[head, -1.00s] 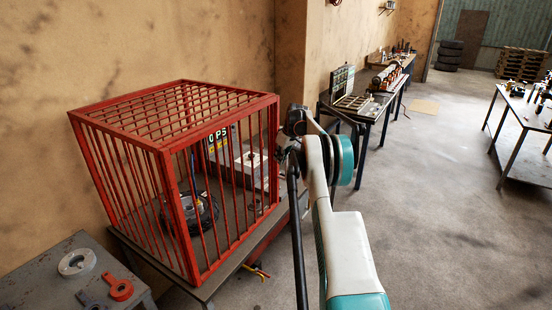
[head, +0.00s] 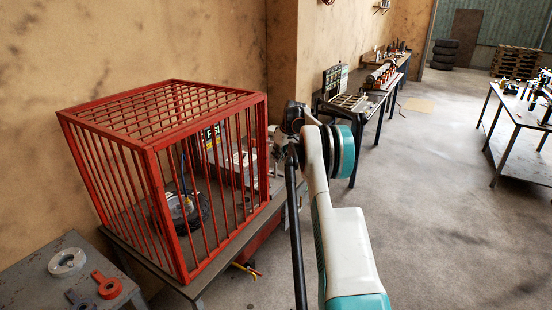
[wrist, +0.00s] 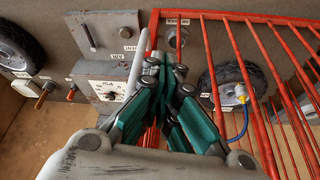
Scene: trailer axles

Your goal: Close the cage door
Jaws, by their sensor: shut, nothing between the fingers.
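The red barred cage (head: 160,115) stands on a low table at the left in the head view. Its barred front-right panel (head: 215,195) faces my arm; I cannot make out a hinge or latch, nor whether a gap is open. In the wrist view red bars (wrist: 258,85) run up the right side, and a red upright lies just left of my fingers. My gripper (wrist: 168,66) is shut and empty, close to this red frame; I cannot tell whether it touches. In the head view my arm mostly hides the gripper, by the cage's right edge.
Inside the cage a wheel (head: 182,212) with a blue hose sits on the table (head: 232,262). A grey control box (wrist: 103,85) with knobs is left of my fingers in the wrist view. A grey bench (head: 45,270) is front left. Open floor (head: 430,220) lies right.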

